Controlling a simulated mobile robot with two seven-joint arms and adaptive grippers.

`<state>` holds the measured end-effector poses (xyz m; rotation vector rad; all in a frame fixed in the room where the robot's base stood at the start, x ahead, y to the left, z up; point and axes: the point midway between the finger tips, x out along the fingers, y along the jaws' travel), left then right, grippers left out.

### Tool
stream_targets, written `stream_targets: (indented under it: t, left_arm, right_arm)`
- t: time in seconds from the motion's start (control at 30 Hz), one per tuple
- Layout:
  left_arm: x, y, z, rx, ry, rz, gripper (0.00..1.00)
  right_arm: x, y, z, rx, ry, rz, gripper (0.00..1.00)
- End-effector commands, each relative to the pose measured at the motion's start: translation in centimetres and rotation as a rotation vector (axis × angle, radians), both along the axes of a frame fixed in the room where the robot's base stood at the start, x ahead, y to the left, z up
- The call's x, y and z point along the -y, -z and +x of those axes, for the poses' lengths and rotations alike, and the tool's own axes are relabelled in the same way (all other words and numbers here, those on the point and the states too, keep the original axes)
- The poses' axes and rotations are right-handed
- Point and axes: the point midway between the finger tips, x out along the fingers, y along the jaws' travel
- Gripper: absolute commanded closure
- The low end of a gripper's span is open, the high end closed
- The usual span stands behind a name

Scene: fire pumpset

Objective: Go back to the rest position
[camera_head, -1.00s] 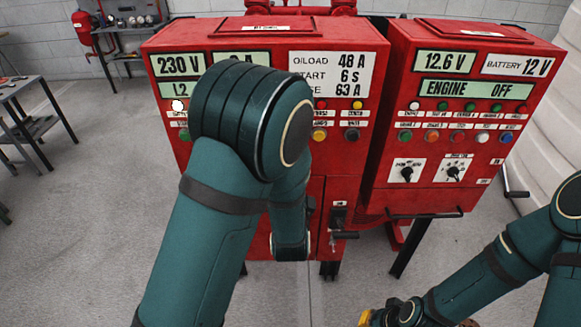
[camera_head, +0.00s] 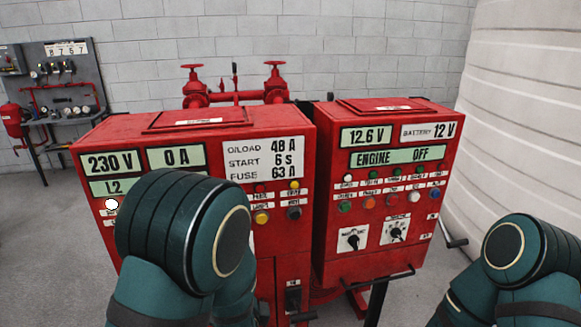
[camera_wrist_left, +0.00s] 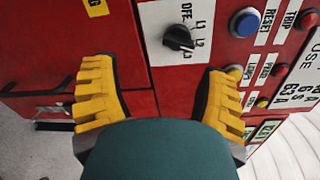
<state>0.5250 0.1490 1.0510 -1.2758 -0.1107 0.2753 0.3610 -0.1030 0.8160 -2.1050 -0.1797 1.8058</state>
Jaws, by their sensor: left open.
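My left gripper (camera_wrist_left: 160,95) shows in the left wrist view as two yellow ribbed fingers spread wide apart, with nothing between them. It faces the front of the left red control cabinet (camera_head: 130,140), near a black selector knob (camera_wrist_left: 178,38) marked OFF, L1, L2 and L3. In the head view my left arm covers the lower left of that cabinet, and its gripper is hidden. My right arm is at the lower right, its gripper out of the picture. The right red cabinet (camera_head: 335,215) reads "ENGINE OFF" and 12.6 V.
Blue (camera_wrist_left: 244,22) and red (camera_wrist_left: 307,18) buttons sit beside the knob. Red pipes with two valve wheels (camera_head: 192,68) stand behind the cabinets. A black crank handle (camera_head: 455,242) sticks out at the right. A grey panel with gauges (camera_head: 60,85) stands back left. Grey floor is open at left.

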Motion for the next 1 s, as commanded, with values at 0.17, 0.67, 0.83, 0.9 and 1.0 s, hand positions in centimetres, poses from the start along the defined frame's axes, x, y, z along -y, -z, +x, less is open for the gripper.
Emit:
stream_targets:
  t: [0.17,0.67,0.83,0.9,1.0]
  left_arm:
    - [-0.5,7.2,-1.0,-0.182,-0.033,-0.412,0.27]
    - [3.0,22.6,-11.9,-0.716,-0.73,-1.631,0.27]
    - [4.2,23.9,-15.2,-0.807,-1.018,-1.818,0.27]
    - [4.5,24.1,-15.9,-0.825,-1.091,-1.855,0.27]
    - [4.7,24.2,-16.5,-0.837,-1.152,-1.88,0.27]
  right_arm:
    - [0.0,0.2,0.0,-0.001,-0.001,0.0,1.0]
    - [0.0,0.6,-0.2,-0.004,-0.004,0.001,1.0]
    - [0.0,0.7,-0.2,-0.005,-0.004,0.001,1.0]
    - [-0.1,0.7,-0.2,-0.006,-0.004,0.002,1.0]
    - [0.0,0.7,-0.2,-0.006,-0.004,0.002,1.0]
